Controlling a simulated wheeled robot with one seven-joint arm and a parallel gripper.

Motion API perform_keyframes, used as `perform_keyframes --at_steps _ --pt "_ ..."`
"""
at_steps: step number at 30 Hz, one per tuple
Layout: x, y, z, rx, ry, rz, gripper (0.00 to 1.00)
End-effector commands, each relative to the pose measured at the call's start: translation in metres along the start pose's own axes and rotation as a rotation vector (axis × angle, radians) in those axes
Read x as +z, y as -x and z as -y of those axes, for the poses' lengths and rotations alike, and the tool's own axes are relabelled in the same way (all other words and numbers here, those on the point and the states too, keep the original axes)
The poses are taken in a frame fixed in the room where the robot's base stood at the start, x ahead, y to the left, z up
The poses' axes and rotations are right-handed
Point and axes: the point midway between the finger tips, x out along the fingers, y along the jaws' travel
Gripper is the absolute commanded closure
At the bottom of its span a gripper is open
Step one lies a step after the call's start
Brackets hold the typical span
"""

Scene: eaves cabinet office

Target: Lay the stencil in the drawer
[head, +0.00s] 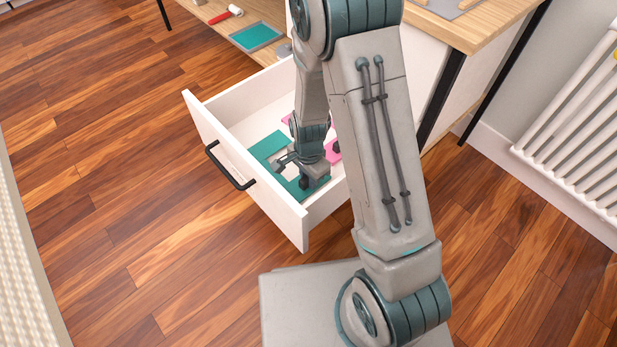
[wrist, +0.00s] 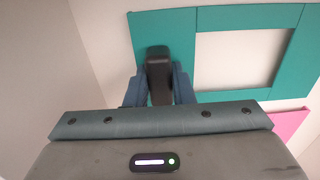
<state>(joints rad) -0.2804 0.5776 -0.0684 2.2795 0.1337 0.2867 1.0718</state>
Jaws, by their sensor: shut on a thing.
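The stencil (head: 268,146) is a flat teal frame with a rectangular opening. It is inside the white pulled-out drawer (head: 205,122), near its front end. My gripper (head: 293,172) reaches down into the drawer and is shut on the stencil. In the wrist view the gripper (wrist: 159,80) grips one bar of the stencil (wrist: 245,18), and pale drawer floor shows through the opening. The stencil looks roughly level and close to the floor; I cannot tell whether it touches it. My arm hides part of the drawer.
A pink item (head: 333,151) lies in the drawer beside the stencil and shows at the right in the wrist view (wrist: 288,124). The drawer has a black handle (head: 230,167). A teal tray (head: 256,36) and a red roller (head: 226,14) are on a wooden shelf behind. A radiator (head: 575,130) stands right.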

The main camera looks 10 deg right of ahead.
Motion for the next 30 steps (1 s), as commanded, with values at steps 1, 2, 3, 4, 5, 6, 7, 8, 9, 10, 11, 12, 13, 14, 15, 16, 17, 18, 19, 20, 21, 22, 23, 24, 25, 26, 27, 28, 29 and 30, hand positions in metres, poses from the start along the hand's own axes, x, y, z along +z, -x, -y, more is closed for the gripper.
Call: perform_keyframes --at_steps 1,2,3,4,5,6,7,8,9,10,11,12,13,14,15,16,17,18,19,20,21,22,23,24,25,26,27,28,29,30 --pt "0.0 0.0 0.0 0.0 0.0 0.0 1.0" --pt "0.0 -0.001 0.0 0.0 0.0 0.0 1.0" --pt "0.0 -0.002 0.0 0.0 0.0 0.0 1.0" --pt "0.0 -0.003 0.0 0.0 0.0 0.0 1.0" --pt "0.0 -0.004 0.0 0.0 0.0 0.0 1.0" --pt "0.0 -0.003 0.0 0.0 0.0 0.0 0.7" --pt "0.0 -0.003 0.0 0.0 0.0 0.0 0.62" --pt "0.0 -0.003 0.0 0.0 0.0 0.0 0.57" --pt "0.0 -0.003 0.0 0.0 0.0 0.0 0.57" --pt "0.0 -0.003 0.0 0.001 0.0 0.0 0.57" --pt "0.0 -0.003 0.0 0.001 0.0 0.0 0.57" --pt "0.0 -0.003 0.0 0.001 0.0 0.0 0.57" --pt "0.0 -0.003 0.0 0.001 0.0 0.0 0.57" --pt "0.0 -0.003 0.0 0.001 0.0 0.0 0.57" --pt "0.0 -0.003 0.0 0.001 0.0 0.0 0.57" --pt "0.0 -0.003 0.0 0.001 0.0 0.0 0.57" --pt "0.0 -0.002 0.0 0.0 0.0 0.0 0.57" --pt "0.0 0.001 0.0 0.0 0.0 0.0 0.57" --pt "0.0 0.003 0.0 0.0 0.0 0.0 0.57" --pt "0.0 0.007 0.0 0.0 0.001 0.0 0.57" --pt "0.0 0.013 0.0 -0.001 0.001 -0.001 0.57" --pt "0.0 0.019 0.001 -0.002 0.001 -0.001 0.57" --pt "0.0 0.025 0.001 -0.003 0.001 -0.002 0.57" --pt "0.0 0.034 0.001 -0.002 0.001 -0.001 0.57" --pt "0.0 0.041 0.001 -0.003 0.001 -0.001 0.57" --pt "0.0 0.048 0.001 -0.004 0.001 -0.002 0.57" --pt "0.0 0.058 0.001 -0.003 0.001 -0.001 0.57" --pt "0.0 0.064 0.001 -0.003 0.001 -0.002 0.57" --pt "0.0 0.071 0.001 -0.004 0.001 -0.001 0.57" --pt "0.0 0.079 0.001 -0.003 0.001 -0.001 0.57"
